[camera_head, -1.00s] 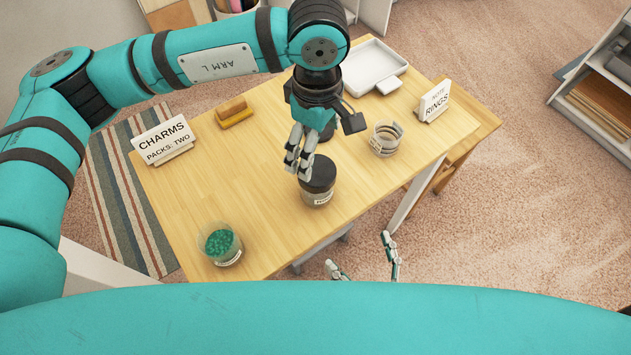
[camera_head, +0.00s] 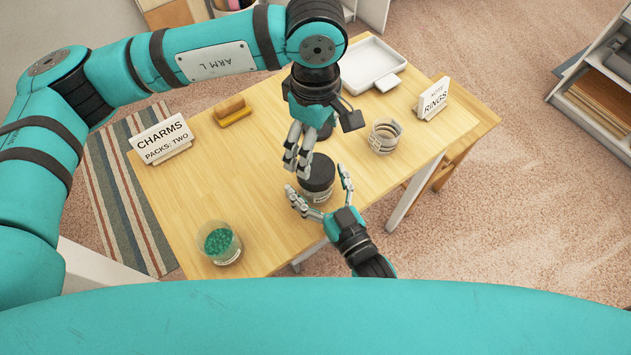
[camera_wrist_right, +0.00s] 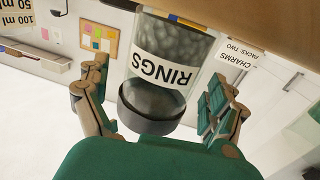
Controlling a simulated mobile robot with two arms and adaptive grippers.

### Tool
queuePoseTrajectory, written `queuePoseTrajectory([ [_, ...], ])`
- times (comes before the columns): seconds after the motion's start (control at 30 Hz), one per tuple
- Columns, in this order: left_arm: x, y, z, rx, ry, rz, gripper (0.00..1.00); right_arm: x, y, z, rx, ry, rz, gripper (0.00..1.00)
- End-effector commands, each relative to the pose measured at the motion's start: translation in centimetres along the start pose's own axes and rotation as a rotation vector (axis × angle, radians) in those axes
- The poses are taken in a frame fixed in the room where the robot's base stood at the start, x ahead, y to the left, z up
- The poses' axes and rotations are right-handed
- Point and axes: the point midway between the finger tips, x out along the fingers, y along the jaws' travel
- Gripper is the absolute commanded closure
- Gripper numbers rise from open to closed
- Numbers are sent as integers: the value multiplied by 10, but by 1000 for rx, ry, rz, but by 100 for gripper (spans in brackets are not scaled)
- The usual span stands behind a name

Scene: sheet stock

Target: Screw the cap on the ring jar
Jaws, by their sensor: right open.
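The ring jar (camera_wrist_right: 172,60) is a clear jar of grey contents labelled RINGS; the right wrist view shows it upside down. The black cap (camera_head: 318,172) sits on top of it, and also shows in the right wrist view (camera_wrist_right: 150,112). The jar stands near the table's front edge. My left gripper (camera_head: 297,168) points down just above the cap's left side. Its fingertips look close together; I cannot tell its opening or contact.
The wooden table (camera_head: 215,160) also bears a jar of green charms (camera_head: 220,243), a clear banded container (camera_head: 384,136), a white tray (camera_head: 370,64), a yellow-brown block (camera_head: 232,111), a CHARMS sign (camera_head: 162,138) and a RINGS sign (camera_head: 433,99). The table's left middle is clear.

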Motion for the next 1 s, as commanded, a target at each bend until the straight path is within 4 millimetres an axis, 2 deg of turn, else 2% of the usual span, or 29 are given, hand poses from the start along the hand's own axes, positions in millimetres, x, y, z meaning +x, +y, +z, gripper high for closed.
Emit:
queuePoseTrajectory([
  [0.13, 0, 0, 0, 0, 0, 0, 8, 9, 0, 0, 0, -1, 0, 6],
  [0.43, 0, 0, 0, 0, 0, 0, 8, 10, 0, 0, 0, -1, 0, 6],
  [1.0, 0, 0, 0, 0, 0, 0, 8, 10, 0, 0, 0, -1, 0, 79],
])
